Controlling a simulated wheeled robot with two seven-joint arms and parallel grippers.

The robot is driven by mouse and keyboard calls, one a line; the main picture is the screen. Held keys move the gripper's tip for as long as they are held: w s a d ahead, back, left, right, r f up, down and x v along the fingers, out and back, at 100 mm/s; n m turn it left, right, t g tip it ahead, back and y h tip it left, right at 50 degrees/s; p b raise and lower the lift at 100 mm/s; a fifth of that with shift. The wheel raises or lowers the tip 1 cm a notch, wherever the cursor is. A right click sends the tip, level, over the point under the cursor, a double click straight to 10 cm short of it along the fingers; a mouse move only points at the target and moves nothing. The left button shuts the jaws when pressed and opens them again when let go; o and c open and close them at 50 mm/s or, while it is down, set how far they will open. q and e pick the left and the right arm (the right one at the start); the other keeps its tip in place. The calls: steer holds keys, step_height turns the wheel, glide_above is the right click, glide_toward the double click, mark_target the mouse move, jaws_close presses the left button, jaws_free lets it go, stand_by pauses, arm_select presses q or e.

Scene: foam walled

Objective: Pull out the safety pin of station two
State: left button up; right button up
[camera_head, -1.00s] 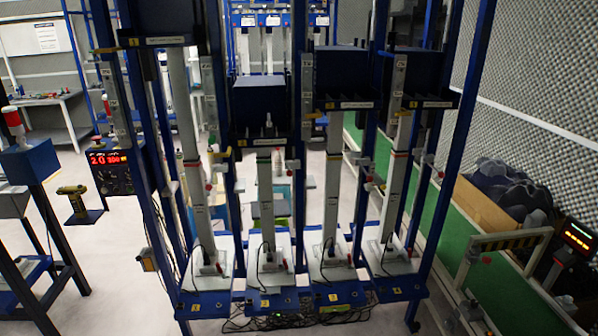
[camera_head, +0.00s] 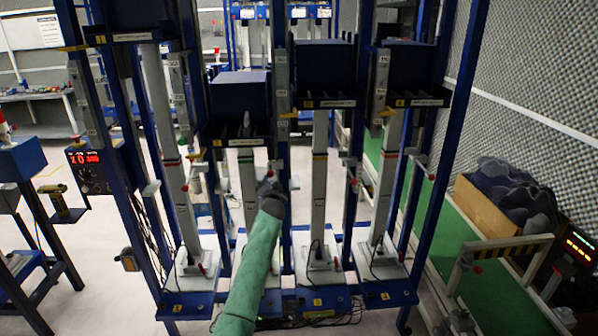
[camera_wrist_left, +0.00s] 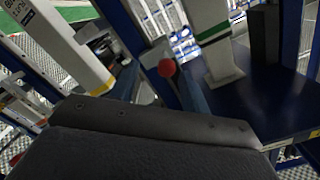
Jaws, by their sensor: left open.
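Station two is the second column (camera_head: 247,180) from the left in the blue rack, with a dark blue box (camera_head: 238,95) above it. My left gripper (camera_head: 270,184), on a green-sleeved arm, is raised in front of the rack beside this column. A small pale bracket (camera_head: 276,165) lies just above the gripper. In the left wrist view a round red knob (camera_wrist_left: 166,68), which looks like the safety pin's head, sits just beyond the dark gripper part (camera_wrist_left: 150,125). The pin's shaft cannot be made out. My right gripper is not in view.
Blue uprights (camera_head: 279,120) stand close on both sides of the station. Columns three (camera_head: 319,190) and four (camera_head: 387,180) are to the right. A red-digit display box (camera_head: 85,168) is at the left. A grey barrier (camera_head: 500,250) stands at the right.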

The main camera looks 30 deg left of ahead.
mark_target(270, 175)
arm_select(q)
steer(key=shift+r+m, duration=0.4)
steer(key=shift+s+a+r, duration=0.1)
steer(key=shift+a+r, duration=0.1)
steer(key=shift+r, duration=0.05)
steer(key=shift+a+r+p, duration=0.2)
steer(key=shift+a+p, duration=0.1)
steer(key=x, duration=0.2)
steer(key=p+x, duration=0.1)
steer(key=x, duration=0.2)
steer(key=shift+w+p, duration=0.35)
steer(key=shift+w, duration=0.2)
steer(key=shift+w+a+f, duration=0.1)
steer(key=shift+w+a, duration=0.2)
steer(key=shift+w, duration=0.1)
steer(key=shift+w+f, duration=0.1)
steer(key=shift+w, duration=0.15)
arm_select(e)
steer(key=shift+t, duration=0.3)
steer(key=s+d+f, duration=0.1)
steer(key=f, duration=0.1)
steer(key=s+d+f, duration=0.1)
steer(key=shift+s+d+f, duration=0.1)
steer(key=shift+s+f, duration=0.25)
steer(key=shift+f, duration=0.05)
arm_select(q)
steer(key=shift+s, duration=0.1)
